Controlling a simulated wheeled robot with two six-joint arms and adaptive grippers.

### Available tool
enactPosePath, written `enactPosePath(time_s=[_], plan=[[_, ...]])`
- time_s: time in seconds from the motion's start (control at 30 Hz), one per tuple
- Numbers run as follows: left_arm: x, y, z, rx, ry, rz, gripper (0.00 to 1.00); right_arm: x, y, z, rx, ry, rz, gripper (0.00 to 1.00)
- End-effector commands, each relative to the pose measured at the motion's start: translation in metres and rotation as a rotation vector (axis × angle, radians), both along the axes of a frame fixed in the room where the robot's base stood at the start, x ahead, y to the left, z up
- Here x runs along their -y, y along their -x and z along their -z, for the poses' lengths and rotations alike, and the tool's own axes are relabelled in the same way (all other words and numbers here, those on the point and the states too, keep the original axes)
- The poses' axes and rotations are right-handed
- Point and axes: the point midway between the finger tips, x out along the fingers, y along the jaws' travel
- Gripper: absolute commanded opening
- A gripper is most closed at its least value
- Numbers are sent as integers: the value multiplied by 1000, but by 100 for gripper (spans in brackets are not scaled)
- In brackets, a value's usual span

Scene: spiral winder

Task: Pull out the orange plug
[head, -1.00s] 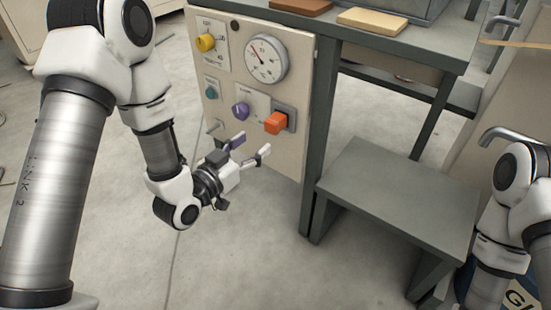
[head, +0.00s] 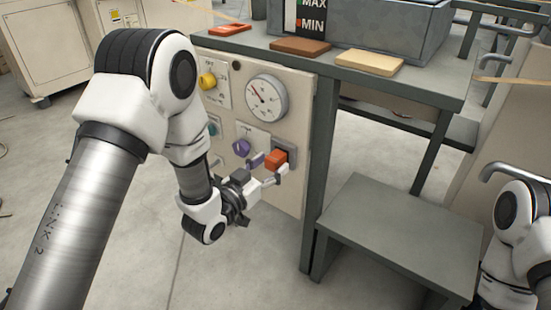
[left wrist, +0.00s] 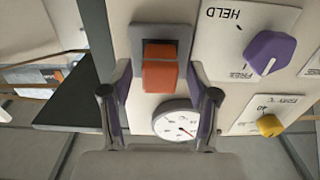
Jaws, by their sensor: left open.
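The orange plug (head: 275,159) sits in a grey socket plate at the lower right of the cream control panel (head: 297,185). My left gripper (head: 267,167) is open, with its fingertips right at the plug in the head view. In the left wrist view the plug (left wrist: 160,72) lies ahead between the two open fingers (left wrist: 162,92), with visible gaps on both sides. It appears seated in its grey plate (left wrist: 141,40). My right arm shows at the right edge of the head view, but its gripper is out of view.
A purple knob (head: 240,147) is just left of the plug. A yellow knob (head: 208,81) and a round gauge (head: 267,97) are higher on the panel. A low grey step (head: 390,236) stands to the right. A grey bench top (head: 430,88) is above.

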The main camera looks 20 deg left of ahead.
Motion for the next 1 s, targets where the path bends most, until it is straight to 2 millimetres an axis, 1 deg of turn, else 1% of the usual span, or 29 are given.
enactPosePath(time_s=[0.1,0.27,0.73,1.0], plan=[[5,-12,-1,-1,-1,2,60,0,0,-4,0,0,-1,40],[7,-19,0,-1,1,0,60,0,0,-4,-1,0,-1,40],[7,-20,0,-1,1,0,60,0,0,-4,-1,0,-1,40],[7,-20,0,0,0,0,60,0,0,-7,-1,0,-1,40]])
